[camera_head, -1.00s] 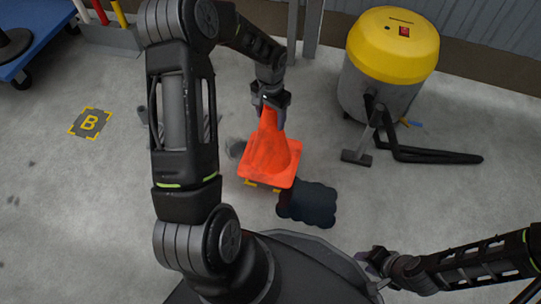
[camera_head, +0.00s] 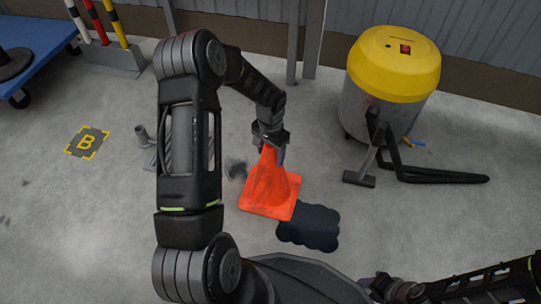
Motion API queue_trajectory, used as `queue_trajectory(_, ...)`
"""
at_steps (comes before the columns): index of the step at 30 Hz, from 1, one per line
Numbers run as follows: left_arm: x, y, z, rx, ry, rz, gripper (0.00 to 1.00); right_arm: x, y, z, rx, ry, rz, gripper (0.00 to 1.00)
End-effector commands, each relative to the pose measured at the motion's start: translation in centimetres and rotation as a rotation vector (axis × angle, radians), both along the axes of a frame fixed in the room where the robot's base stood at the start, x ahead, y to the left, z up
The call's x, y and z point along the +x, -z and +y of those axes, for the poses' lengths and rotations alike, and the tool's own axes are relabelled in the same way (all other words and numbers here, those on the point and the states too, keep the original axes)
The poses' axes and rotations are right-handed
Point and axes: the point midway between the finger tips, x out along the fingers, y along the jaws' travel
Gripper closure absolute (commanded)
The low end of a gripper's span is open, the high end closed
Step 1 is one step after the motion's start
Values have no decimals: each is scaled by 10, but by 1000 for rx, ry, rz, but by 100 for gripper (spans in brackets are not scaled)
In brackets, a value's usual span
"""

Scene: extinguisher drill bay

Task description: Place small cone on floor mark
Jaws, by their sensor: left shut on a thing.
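An orange cone (camera_head: 270,188) with a square base stands near the middle of the head view, leaning slightly. My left gripper (camera_head: 270,146) is shut on its top from above. I cannot tell whether its base touches the floor. A floor mark (camera_head: 87,142), a dark square with yellow corners and a yellow B, lies at the left, clear of the cone. The floor directly under the cone is hidden. My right gripper (camera_head: 384,288) is low at the right, near the bottom edge and away from the cone; its fingers are not clear.
A dark, wavy-edged patch (camera_head: 308,228) lies just right of the cone. A yellow-topped grey vacuum (camera_head: 392,75) with a black hose and nozzle stands behind right. A blue cart (camera_head: 35,45) and striped posts (camera_head: 98,22) are at the back left. Open floor lies around mark B.

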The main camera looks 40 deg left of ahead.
Motion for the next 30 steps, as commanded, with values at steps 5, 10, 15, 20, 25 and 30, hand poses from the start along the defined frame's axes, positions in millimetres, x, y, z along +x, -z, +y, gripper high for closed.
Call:
queue_trajectory(5,1,-1,0,1,0,-3,100,0,-1,0,1,0,0,64)
queue_trajectory(10,1,2,0,1,0,-3,100,0,1,0,1,0,0,64)
queue_trajectory(15,1,2,0,1,0,-1,25,0,1,0,1,0,0,64)
queue_trajectory(20,1,1,0,1,0,-1,15,0,1,0,1,0,0,64)
queue_trajectory(25,1,1,0,1,0,-1,15,0,1,0,1,0,0,64)
queue_trajectory(30,1,-5,0,1,0,-2,15,0,-3,0,0,0,1,64)
